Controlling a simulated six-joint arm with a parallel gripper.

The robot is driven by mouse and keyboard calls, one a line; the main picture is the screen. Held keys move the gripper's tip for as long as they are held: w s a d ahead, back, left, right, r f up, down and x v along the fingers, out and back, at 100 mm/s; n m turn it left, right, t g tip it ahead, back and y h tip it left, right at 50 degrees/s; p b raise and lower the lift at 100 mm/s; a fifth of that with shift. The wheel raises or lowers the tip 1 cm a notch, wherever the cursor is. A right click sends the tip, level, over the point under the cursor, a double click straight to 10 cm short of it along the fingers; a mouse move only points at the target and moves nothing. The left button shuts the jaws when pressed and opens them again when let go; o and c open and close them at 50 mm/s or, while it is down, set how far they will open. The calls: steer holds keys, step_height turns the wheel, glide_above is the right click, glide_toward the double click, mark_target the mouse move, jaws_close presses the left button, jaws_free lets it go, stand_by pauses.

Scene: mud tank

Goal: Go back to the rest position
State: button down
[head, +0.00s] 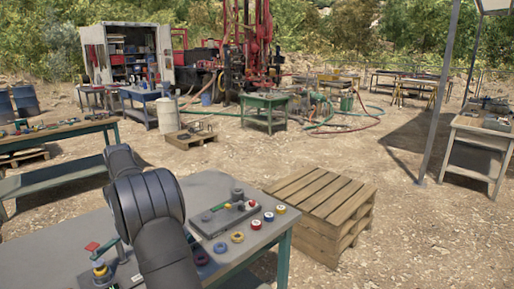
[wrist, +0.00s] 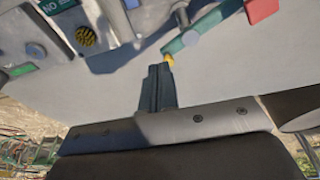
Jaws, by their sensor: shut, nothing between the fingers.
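My gripper (wrist: 158,88) shows in the wrist view as a dark pair of fingers, shut and with nothing between them. Just beyond the fingertips is a teal bar (wrist: 205,30) with a yellow tip and a red end piece (wrist: 261,9); I cannot tell whether the fingers touch it. In the head view my dark arm crosses the near grey worktable (head: 262,236), and my gripper is hidden there. At the arm's left stands a fitting with a yellow body (head: 100,270) and a red flag-like handle (head: 92,246).
A grey plate with a valve (head: 222,212) lies on the table right of my arm, with several coloured rings beside it, one yellow (head: 237,237). A stack of wooden pallets (head: 322,205) stands close right of the table. Open gravel lies beyond.

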step_height(320, 180, down, 7)
steer(key=shift+s+a+r, duration=0.1)
steer(key=shift+s+a, duration=0.15)
steer(key=shift+s, duration=0.9)
steer(key=shift+s+a, duration=0.2)
steer(key=shift+s, duration=0.95)
